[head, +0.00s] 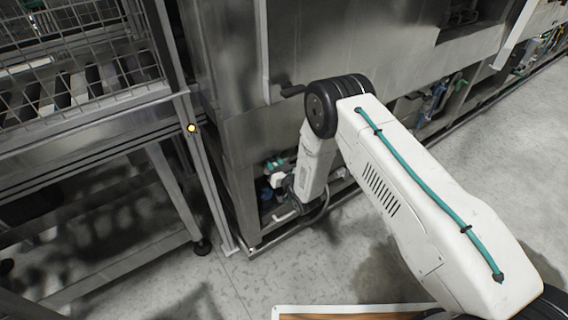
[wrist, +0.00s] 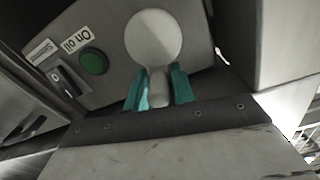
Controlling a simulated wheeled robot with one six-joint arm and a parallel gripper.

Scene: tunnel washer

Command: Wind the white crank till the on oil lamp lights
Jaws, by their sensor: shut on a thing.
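The white crank (wrist: 154,38) shows a round, pale knob in the wrist view, with a short neck below it. My gripper (wrist: 160,78) has its two teal fingers on either side of that neck and is shut on it. The on oil lamp (wrist: 93,62) is a dark green round lens left of the knob and looks unlit. Its label (wrist: 78,42) reads "On oil" upside down. In the head view my gripper (head: 276,166) is low at the machine's open corner bay, and the crank cannot be made out clearly there.
A dark switch (wrist: 66,84) sits left of the lamp on the grey panel. The steel washer housing (head: 235,100) rises above the bay.

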